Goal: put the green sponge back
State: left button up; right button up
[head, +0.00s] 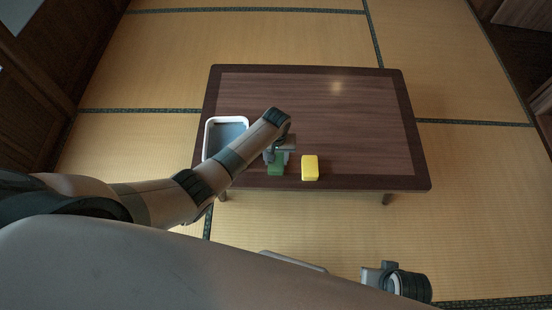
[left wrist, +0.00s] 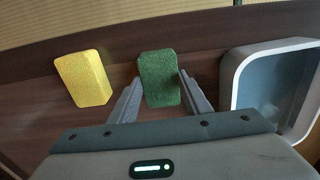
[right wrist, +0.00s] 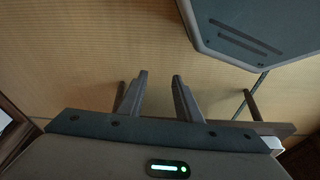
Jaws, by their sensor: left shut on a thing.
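The green sponge (head: 276,170) is near the front edge of the dark wooden table, partly hidden under my left gripper (head: 277,155) in the head view. In the left wrist view the green sponge (left wrist: 159,78) is between the two fingers of my left gripper (left wrist: 160,80), which is shut on it. I cannot tell whether the sponge touches the tabletop. My right gripper (right wrist: 160,76) is open and empty, facing the tatami floor. It also shows low in the head view (head: 372,276), in front of the table.
A yellow sponge (head: 310,168) lies just right of the green one on the table (head: 370,120). A white-rimmed tray (head: 209,124) with an empty-looking blue-grey inside stands at the table's left, partly behind my left arm. The table's middle and right are clear.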

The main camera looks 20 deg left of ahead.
aim_at(276, 162)
pick_arm(q)
jog(key=o, duration=1)
jog(key=shift+o, duration=0.2)
jog(key=shift+r, duration=0.4)
notch_tip(276, 162, up, 11)
jog(key=p, duration=0.3)
pick_arm(e)
notch_tip(276, 162, down, 8)
jog(key=shift+w+f, duration=0.2)
jog(key=shift+w, duration=0.05)
pick_arm(q)
jog(key=shift+s, duration=0.1)
jog(key=s+a+f+m+t, duration=0.1)
jog(key=s+f, duration=0.2)
jog(key=s, duration=0.7)
jog(key=s+a+f+m, duration=0.2)
jog(key=s+f, duration=0.2)
jog(key=s, duration=0.6)
jog(key=s+a+f+m+t, duration=0.1)
jog(key=s+f, duration=0.3)
jog(key=s, duration=0.5)
jog(key=shift+s+a+m+t, duration=0.3)
jog(key=shift+s+a+m, duration=0.1)
jog(key=shift+a+m, duration=0.25)
